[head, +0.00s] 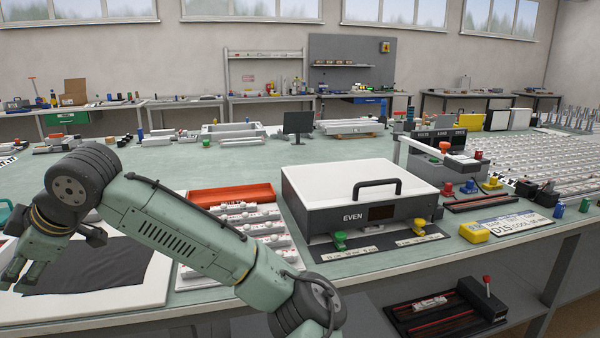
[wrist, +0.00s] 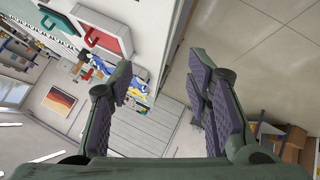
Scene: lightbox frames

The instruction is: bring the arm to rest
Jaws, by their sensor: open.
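My arm (head: 175,228) reaches from the bottom middle of the head view up and to the left, above the green worktable (head: 495,262). My gripper (head: 18,268) is at the left edge of the head view, pointing down, partly cut off by the frame. In the wrist view my gripper (wrist: 160,72) has its two padded fingers wide apart with nothing between them. Past the fingers the wrist view shows floor and, at a tilt, a white surface with framed red and green items.
A white-lidded box marked EVEN (head: 345,198) stands right of my arm. A red tray (head: 231,196) and a white board of small parts (head: 238,240) lie behind and beside the arm. A dark cloth (head: 95,265) on a white panel lies beneath it. A yellow block (head: 474,232) is near the front edge.

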